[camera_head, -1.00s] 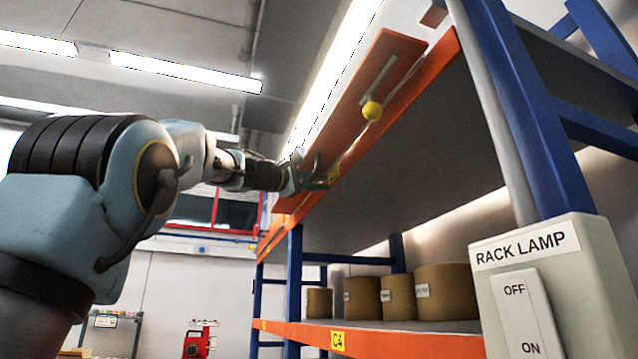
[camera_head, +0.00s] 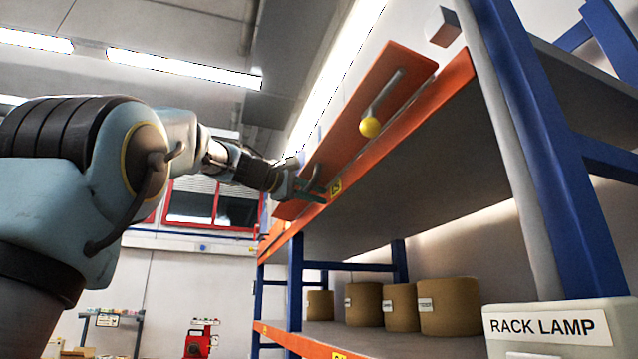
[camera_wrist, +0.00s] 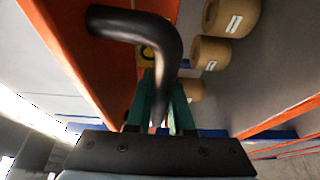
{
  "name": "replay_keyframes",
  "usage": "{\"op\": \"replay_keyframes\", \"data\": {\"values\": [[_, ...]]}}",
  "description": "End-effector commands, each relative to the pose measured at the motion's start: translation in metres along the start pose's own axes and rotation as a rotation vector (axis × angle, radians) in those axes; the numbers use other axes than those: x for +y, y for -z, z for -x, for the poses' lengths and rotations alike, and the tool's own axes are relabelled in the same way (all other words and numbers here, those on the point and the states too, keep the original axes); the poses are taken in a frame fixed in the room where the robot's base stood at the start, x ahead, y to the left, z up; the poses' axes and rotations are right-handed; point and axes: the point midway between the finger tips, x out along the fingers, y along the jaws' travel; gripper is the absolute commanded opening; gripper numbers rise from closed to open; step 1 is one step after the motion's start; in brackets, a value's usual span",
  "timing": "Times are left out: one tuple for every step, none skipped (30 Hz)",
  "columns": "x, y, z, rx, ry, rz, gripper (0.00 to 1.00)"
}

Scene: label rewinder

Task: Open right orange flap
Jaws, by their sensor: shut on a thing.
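The orange flap (camera_head: 340,135) is a long panel above the orange beam of the blue rack in the head view. It also fills the left of the wrist view (camera_wrist: 85,62). My gripper (camera_head: 318,192) is at the flap's left lower part. In the wrist view my gripper (camera_wrist: 163,100) has its green fingers around a black bent handle (camera_wrist: 150,32), shut on it. The fingertips are partly hidden behind the handle.
The orange beam (camera_head: 440,88) runs just below the flap. Several brown rolls (camera_head: 402,307) stand on the shelf beneath. A blue upright (camera_head: 540,150) and a rack lamp switch box (camera_head: 560,330) are at the right.

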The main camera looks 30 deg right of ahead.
Motion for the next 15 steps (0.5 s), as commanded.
{"op": "replay_keyframes", "data": {"values": [[0.0117, 0.0001, 0.0020, 0.002, 0.015, -0.010, 0.00], [0.0116, 0.0002, 0.0023, 0.003, 0.027, -0.015, 0.00], [0.0113, 0.0004, 0.0028, 0.003, 0.040, -0.021, 0.00], [0.0109, 0.0005, 0.0031, 0.003, 0.048, -0.024, 0.00], [0.0103, 0.0006, 0.0034, 0.003, 0.056, -0.027, 0.00], [0.0096, 0.0006, 0.0036, 0.003, 0.063, -0.030, 0.00], [0.0091, 0.0006, 0.0038, 0.002, 0.067, -0.031, 0.00], [0.0085, 0.0006, 0.0038, 0.002, 0.070, -0.032, 0.00], [0.0079, 0.0006, 0.0039, 0.002, 0.072, -0.033, 0.00], [0.0074, 0.0005, 0.0039, 0.002, 0.073, -0.034, 0.00], [0.0071, 0.0005, 0.0039, 0.002, 0.073, -0.034, 0.00], [0.0068, 0.0004, 0.0039, 0.002, 0.073, -0.034, 0.00], [0.0068, 0.0004, 0.0038, 0.002, 0.072, -0.034, 0.00], [0.0067, 0.0004, 0.0038, 0.002, 0.072, -0.034, 0.00], [0.0067, 0.0003, 0.0038, 0.002, 0.072, -0.034, 0.00]]}}
